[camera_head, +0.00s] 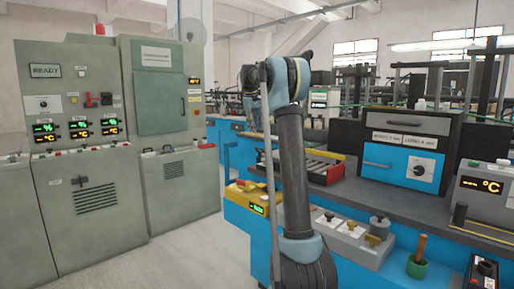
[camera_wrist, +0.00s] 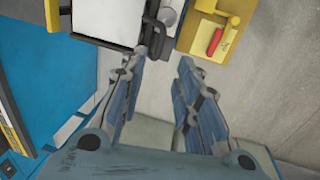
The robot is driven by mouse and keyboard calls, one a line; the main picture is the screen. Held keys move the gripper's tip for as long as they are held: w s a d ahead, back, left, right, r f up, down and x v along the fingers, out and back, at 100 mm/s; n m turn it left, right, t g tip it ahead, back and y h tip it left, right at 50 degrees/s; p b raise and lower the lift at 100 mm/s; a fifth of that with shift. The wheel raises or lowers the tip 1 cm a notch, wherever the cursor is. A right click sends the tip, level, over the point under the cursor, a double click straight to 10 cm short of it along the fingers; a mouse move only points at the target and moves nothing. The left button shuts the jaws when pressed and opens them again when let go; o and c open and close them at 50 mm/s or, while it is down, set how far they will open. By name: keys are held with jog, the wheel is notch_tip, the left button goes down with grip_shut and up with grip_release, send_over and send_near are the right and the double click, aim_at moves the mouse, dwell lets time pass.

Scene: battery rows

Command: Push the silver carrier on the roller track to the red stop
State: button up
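In the head view the roller track (camera_head: 305,160) lies on the blue bench, partly hidden behind my arm. A red block (camera_head: 332,173), which looks like the red stop, is at its right end. I cannot make out the silver carrier for certain in the head view. In the wrist view a pale flat plate (camera_wrist: 105,18) with a dark edge is at the top; I cannot tell whether it is the carrier. My gripper (camera_wrist: 166,62) is open, with nothing between its fingers. The left fingertip is close to the plate's dark edge; contact is unclear.
A yellow unit with a red handle (camera_wrist: 215,42) is right of the plate in the wrist view. Bare floor (camera_wrist: 275,70) shows beyond it. A blue cabinet (camera_head: 405,165) stands right of the track. Knobs and a green cup (camera_head: 416,267) line the bench front.

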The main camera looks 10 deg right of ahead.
jog(key=f, duration=0.3)
jog(key=d+f, duration=0.1)
jog(key=f, duration=0.2)
jog(key=w+f, duration=0.1)
jog(key=f, duration=0.3)
jog(key=shift+d, duration=0.2)
